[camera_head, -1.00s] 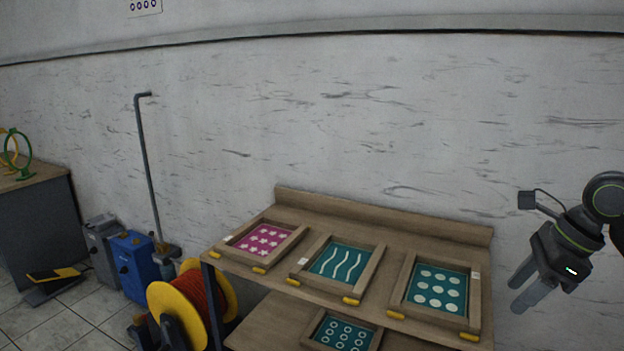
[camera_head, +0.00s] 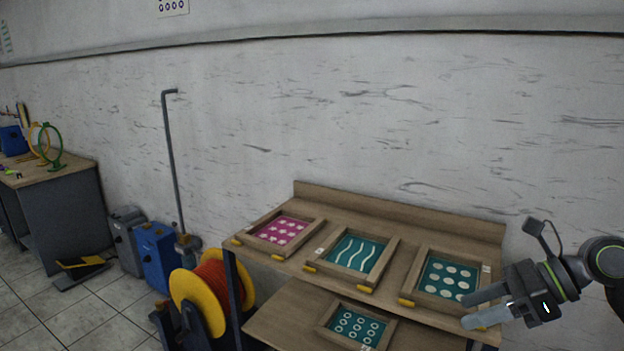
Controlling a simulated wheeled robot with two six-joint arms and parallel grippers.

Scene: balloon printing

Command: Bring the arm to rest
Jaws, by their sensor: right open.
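My right gripper (camera_head: 476,309) comes in from the right edge, with its two fingers pointing left. It is open, with nothing between the fingers. The fingers overlap the front right corner of the shelf in the picture, near the frame with white dots (camera_head: 446,279). I cannot tell whether they touch the shelf. My left gripper is not in view.
A wooden shelf (camera_head: 400,217) holds a pink star frame (camera_head: 281,231), a wavy-line frame (camera_head: 353,254) and, lower, a ring frame (camera_head: 357,327). A cord reel (camera_head: 190,302), blue box (camera_head: 157,257) and table (camera_head: 62,205) stand left. Floor (camera_head: 85,320) shows lower left.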

